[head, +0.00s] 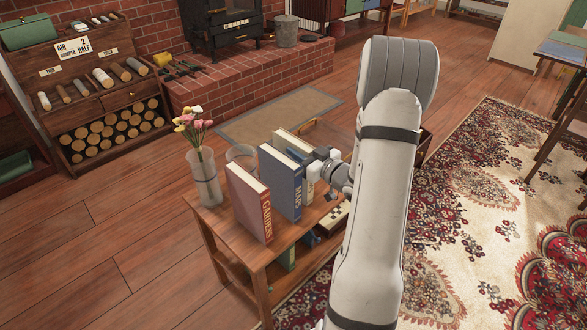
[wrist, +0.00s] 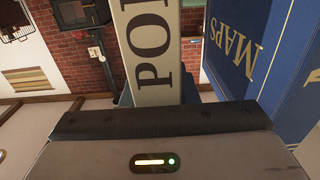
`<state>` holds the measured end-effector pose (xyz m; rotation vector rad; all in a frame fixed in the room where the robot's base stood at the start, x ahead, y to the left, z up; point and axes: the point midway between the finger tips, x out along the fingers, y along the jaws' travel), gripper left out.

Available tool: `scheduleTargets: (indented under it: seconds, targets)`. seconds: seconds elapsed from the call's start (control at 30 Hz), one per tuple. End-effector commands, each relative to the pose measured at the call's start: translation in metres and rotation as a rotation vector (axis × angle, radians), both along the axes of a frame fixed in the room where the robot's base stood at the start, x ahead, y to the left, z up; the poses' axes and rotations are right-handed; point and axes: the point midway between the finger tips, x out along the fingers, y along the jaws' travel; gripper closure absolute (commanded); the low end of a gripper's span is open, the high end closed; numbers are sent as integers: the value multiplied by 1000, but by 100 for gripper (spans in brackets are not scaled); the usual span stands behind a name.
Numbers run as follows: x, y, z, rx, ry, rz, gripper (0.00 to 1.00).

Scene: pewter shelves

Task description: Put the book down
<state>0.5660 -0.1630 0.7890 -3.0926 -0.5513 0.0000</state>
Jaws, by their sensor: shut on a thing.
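A cream book (head: 308,187) with dark lettering that begins "PO" is upright behind the blue MAPS book (head: 283,190), over the small wooden table (head: 258,255). In the wrist view the cream book (wrist: 150,50) rises from my gripper, with the blue book (wrist: 250,50) close at its right. My gripper (head: 318,168) is shut on the cream book from the right side. The fingertips are largely hidden. I cannot tell whether the book's lower edge touches the tabletop.
A red GARDEN book (head: 248,203) stands at the table's front. A glass vase with flowers (head: 204,178) and a clear glass (head: 241,157) stand on the left side. A checkered board (head: 335,216) lies near the right edge. The table's front left corner is bare.

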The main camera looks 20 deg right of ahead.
Motion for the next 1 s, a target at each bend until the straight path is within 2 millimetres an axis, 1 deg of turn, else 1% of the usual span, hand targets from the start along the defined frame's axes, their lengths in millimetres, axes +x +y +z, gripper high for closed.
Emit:
scheduleTargets:
  seconds: [0.03,0.27,1.0]
  targets:
    - [0,0,0,0,0,0,81]
    - [0,0,0,0,0,-1,100]
    - [-1,-1,0,0,0,-2,100]
